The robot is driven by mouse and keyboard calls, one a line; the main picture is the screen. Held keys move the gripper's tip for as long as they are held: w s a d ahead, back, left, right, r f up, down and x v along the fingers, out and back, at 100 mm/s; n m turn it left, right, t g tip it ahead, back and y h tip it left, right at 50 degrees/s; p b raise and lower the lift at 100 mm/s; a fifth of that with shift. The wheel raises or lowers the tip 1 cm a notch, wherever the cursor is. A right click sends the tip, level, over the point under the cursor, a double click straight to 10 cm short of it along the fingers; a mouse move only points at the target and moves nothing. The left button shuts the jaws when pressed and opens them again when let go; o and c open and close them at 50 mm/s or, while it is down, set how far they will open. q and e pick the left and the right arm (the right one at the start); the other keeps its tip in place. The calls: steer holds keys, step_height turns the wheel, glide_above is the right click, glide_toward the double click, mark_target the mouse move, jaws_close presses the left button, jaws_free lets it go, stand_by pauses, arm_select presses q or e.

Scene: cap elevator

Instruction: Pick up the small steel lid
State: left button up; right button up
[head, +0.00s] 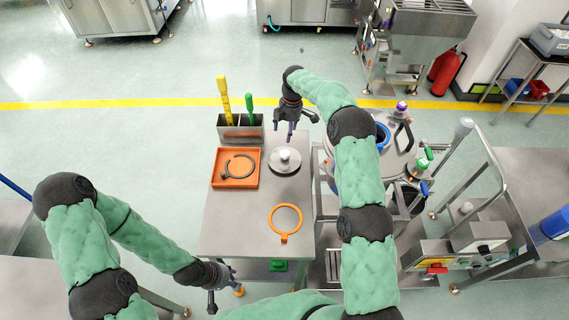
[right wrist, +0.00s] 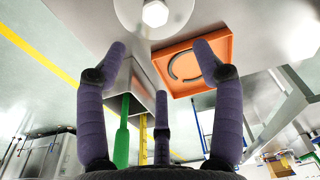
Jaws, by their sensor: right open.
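The small steel lid (head: 284,160) lies flat on the steel table, round with a pale knob in its middle. In the right wrist view the lid (right wrist: 178,18) is at the top edge and partly cut off, beyond my fingertips. My right gripper (head: 292,132) is open and empty, just behind the lid in the head view and apart from it. Its spread fingers (right wrist: 160,62) also show in the right wrist view. My left gripper (head: 222,287) hangs beside the table's front left corner, away from the lid; its finger opening is unclear.
An orange tray (head: 217,184) holding a dark ring clamp (head: 238,167) is left of the lid. A steel holder (head: 240,134) with yellow and green tools stands behind it. An orange ring (head: 285,219) lies in front. A steel vessel (head: 398,158) stands right of the table.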

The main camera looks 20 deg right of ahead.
mark_target(285, 152)
step_height(285, 152, down, 4)
steer(key=b, duration=0.3)
steer(key=shift+f, duration=0.1)
steer(key=shift+s+f, duration=0.1)
steer(key=shift+f, duration=0.4)
steer(key=f, duration=0.4)
steer(key=shift+a+f, duration=0.1)
steer(key=shift+a, duration=0.15)
steer(key=shift+f, duration=2.65)
steer(key=shift+c, duration=0.3)
steer(key=shift+w, duration=0.2)
jaws_close()
